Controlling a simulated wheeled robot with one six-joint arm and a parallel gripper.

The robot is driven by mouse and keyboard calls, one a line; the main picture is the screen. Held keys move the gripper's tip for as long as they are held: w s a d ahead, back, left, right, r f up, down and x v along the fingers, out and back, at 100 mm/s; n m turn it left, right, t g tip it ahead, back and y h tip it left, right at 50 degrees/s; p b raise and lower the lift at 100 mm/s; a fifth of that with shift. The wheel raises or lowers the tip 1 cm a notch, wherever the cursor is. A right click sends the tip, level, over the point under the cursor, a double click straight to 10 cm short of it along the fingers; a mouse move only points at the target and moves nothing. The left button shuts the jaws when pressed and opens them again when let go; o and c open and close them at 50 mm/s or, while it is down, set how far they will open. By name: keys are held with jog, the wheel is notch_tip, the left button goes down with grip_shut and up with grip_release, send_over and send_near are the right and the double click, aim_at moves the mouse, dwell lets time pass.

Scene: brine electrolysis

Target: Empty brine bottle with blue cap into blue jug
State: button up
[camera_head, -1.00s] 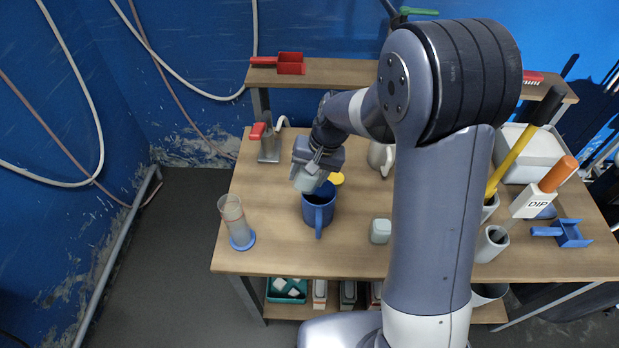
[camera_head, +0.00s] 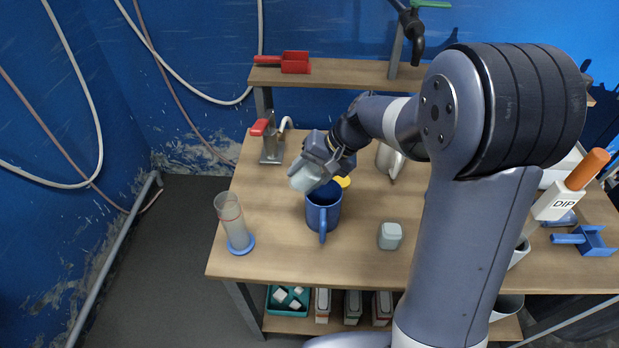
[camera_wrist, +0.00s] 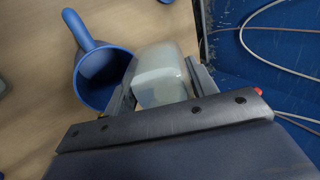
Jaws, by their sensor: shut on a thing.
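My gripper (camera_head: 316,166) is shut on a pale, translucent bottle (camera_head: 305,178). The bottle is tipped over toward the lower left and held above the table, at the upper left of the blue jug (camera_head: 322,213). In the wrist view the bottle (camera_wrist: 160,72) sits between the two fingers, and the open jug (camera_wrist: 98,75) is just left of it. I see no blue cap on the bottle; its mouth is hidden. I cannot tell whether liquid is flowing. The jug stands upright with its handle toward the table's front.
A clear cylinder on a blue base (camera_head: 234,222) stands left of the jug. A small pale container (camera_head: 390,236) stands to the right. A yellow disc (camera_head: 343,181) and a grey pitcher (camera_head: 390,160) are behind. A red-handled metal piece (camera_head: 271,145) is back left.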

jog(key=shift+a+f+y+b, duration=0.15)
jog(key=shift+f+y+b, duration=0.2)
jog(key=shift+y+b, duration=1.3)
jog(key=shift+r+h+b, duration=0.2)
jog(key=shift+h+b, duration=0.35)
jog(key=shift+b, duration=0.1)
jog(key=shift+f+y+b, duration=0.3)
jog(key=shift+y+b, duration=0.1)
jog(key=shift+b, duration=0.5)
jog(key=y+b, duration=0.2)
jog(key=b, duration=0.2)
jog(key=shift+a+f+b, duration=0.15)
jog(key=shift+f+b, duration=0.05)
jog(key=shift+b, duration=0.15)
jog(key=y+b, duration=0.1)
jog(key=b, duration=0.1)
jog(key=r+y+b, duration=0.1)
jog(key=y+b, duration=0.2)
jog(key=b, duration=0.1)
jog(key=shift+r+y, duration=0.3)
jog(key=shift+y, duration=0.1)
jog(key=y+b, duration=0.1)
jog(key=b, duration=0.1)
jog(key=r+y+b, duration=0.1)
jog(key=y+b, duration=0.1)
jog(key=shift+d, duration=0.35)
jog(key=shift+d+r+t+y+b, duration=0.1)
jog(key=shift+r+t+y+b, duration=0.25)
jog(key=shift+y, duration=0.25)
